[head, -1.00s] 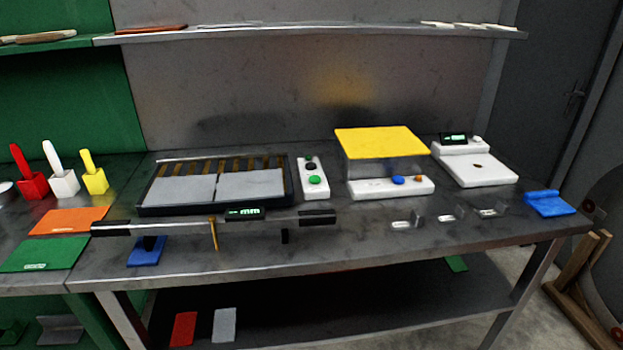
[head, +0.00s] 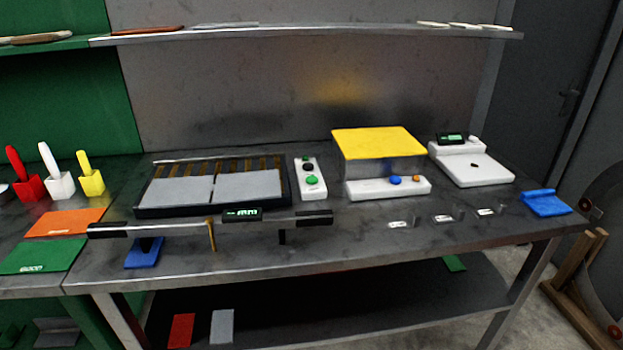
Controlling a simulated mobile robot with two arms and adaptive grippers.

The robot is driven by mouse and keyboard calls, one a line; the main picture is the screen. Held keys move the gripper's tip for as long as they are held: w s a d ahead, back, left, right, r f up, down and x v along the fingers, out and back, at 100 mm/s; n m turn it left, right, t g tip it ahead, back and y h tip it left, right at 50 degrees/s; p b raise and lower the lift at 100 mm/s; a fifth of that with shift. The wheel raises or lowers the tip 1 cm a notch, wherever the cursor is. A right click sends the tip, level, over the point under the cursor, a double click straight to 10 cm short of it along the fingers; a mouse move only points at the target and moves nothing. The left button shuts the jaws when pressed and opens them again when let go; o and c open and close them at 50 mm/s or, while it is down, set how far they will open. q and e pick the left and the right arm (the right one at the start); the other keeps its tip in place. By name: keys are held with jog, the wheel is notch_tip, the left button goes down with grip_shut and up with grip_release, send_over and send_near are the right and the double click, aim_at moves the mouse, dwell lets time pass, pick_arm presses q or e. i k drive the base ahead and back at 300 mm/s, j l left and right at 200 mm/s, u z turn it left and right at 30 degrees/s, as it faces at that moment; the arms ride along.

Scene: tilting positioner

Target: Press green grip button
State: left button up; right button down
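A narrow white control box (head: 311,190) stands on the grey workbench, right of the black tray. Its large green button (head: 312,180) is at the near end, with a dark knob (head: 308,167) behind it and a small green spot at the far end. I cannot tell from the picture which of the green parts is the grip button. Neither of my grippers shows in the head view.
The black tray (head: 139,207) with grey plates is left of the box. A yellow-topped unit (head: 378,143) and a white scale (head: 478,169) stand right. A long measuring bar (head: 180,229) with a display (head: 242,214) crosses the bench front. A shelf (head: 300,32) runs above.

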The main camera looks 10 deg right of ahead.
aim_at(312, 180)
jog(key=i+j, duration=0.1)
jog(key=i, duration=0.4)
jog(key=i+j+u, duration=0.1)
jog(key=i, duration=0.4)
